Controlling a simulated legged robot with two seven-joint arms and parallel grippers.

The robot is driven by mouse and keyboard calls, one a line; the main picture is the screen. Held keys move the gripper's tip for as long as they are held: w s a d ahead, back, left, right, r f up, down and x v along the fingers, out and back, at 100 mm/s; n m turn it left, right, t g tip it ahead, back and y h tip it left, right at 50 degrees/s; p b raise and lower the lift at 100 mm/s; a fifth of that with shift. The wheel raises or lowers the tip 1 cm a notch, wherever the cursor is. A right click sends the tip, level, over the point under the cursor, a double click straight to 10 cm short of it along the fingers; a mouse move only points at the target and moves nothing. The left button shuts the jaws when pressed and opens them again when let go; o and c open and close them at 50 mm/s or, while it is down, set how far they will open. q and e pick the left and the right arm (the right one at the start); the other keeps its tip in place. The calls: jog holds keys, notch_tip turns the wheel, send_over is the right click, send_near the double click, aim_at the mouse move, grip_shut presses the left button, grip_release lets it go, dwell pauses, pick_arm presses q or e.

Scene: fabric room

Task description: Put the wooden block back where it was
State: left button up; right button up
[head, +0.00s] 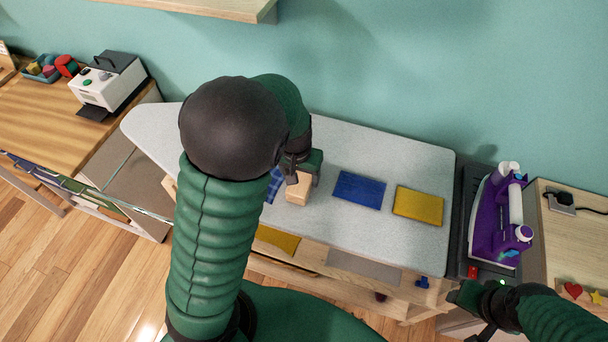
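The wooden block (297,193) is a small, light tan block over the middle of the grey ironing board (390,151). My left gripper (302,174) is right at the block, with its dark fingers against or just above the block's top. I cannot tell whether they are closed on it, or whether the block rests on the board. A blue patterned cloth (273,186) lies just left of the block, partly hidden by my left arm. My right gripper (472,302) is low at the right, away from the block, and its fingers are unclear.
A blue cloth (359,190) and a yellow cloth (418,205) lie on the board to the right. A purple iron (499,222) stands on a dark rest beyond the board's right end. A white machine (105,83) stands on the wooden table at the left.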

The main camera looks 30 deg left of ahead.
aim_at(304, 176)
pick_arm(q)
jog(key=shift+o, duration=0.4)
jog(key=shift+a, duration=0.2)
jog(key=shift+d, duration=0.2)
jog(key=r, duration=0.2)
jog(key=d+r+p, duration=0.1)
jog(key=r, duration=0.1)
jog(key=shift+s+d+r, duration=0.1)
jog(key=shift+d, duration=0.05)
notch_tip(304, 176, up, 8)
jog(key=s+p, duration=0.2)
jog(key=s+d+f+m, duration=0.1)
jog(key=s+d+f, duration=0.2)
jog(key=s+d+f+m, duration=0.1)
jog(key=s+d+f, duration=0.2)
jog(key=s+f, duration=0.1)
jog(key=shift+d+m+t, duration=0.3)
jog(key=shift+d+t, duration=0.05)
jog(key=shift+t, duration=0.05)
jog(key=shift+s+d, duration=0.2)
jog(key=shift+s, duration=0.05)
jog(key=shift+w+a+f, duration=0.2)
jog(key=shift+a, duration=0.05)
pick_arm(e)
jog(key=v, duration=0.2)
jog(key=shift+w+r, duration=0.25)
jog(key=shift+r, duration=0.2)
jog(key=shift+d, duration=0.1)
